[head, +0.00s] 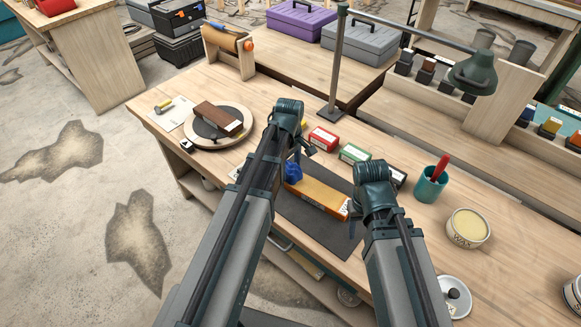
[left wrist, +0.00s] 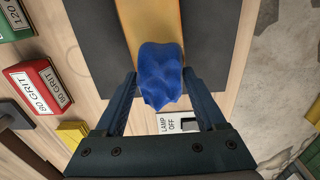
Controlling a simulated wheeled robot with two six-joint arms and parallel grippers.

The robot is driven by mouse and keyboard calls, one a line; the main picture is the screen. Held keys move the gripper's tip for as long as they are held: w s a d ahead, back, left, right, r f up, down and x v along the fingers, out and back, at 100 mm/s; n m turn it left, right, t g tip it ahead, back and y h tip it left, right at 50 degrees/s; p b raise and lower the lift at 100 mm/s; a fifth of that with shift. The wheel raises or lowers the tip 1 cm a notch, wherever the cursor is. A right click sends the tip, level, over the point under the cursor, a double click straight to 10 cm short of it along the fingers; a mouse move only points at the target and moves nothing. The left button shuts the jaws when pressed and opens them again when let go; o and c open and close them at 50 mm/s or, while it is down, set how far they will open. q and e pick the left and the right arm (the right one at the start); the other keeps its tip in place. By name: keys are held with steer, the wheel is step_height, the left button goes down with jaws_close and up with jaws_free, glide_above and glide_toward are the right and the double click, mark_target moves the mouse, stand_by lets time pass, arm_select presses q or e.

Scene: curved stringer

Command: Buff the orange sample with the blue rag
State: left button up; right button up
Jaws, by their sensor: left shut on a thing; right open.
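The orange sample (head: 318,197) is a long bar lying on a dark mat (head: 308,226) on the workbench. It also shows in the left wrist view (left wrist: 152,18), running away from my gripper. The blue rag (left wrist: 160,77) is a crumpled bundle between the fingers of my left gripper (left wrist: 163,85), at the near end of the sample. In the head view the rag (head: 293,172) sits at the sample's left end, partly hidden by my left arm. Whether it touches the sample is hard to tell. My right gripper (head: 352,212) is above the sample's right end, its fingers mostly hidden by my arm.
Red (head: 323,139) and green (head: 354,153) grit boxes stand behind the mat. A lamp (head: 474,74) arches over the bench. A teal cup (head: 431,185) and a wax tin (head: 467,229) stand at right. A round turntable (head: 219,127) carries a brown block at left.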

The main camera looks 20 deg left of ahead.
arm_select(q)
steer(key=shift+r+p, duration=2.65)
steer(key=shift+r, duration=0.25)
step_height(320, 180, up, 3)
steer(key=p, duration=0.3)
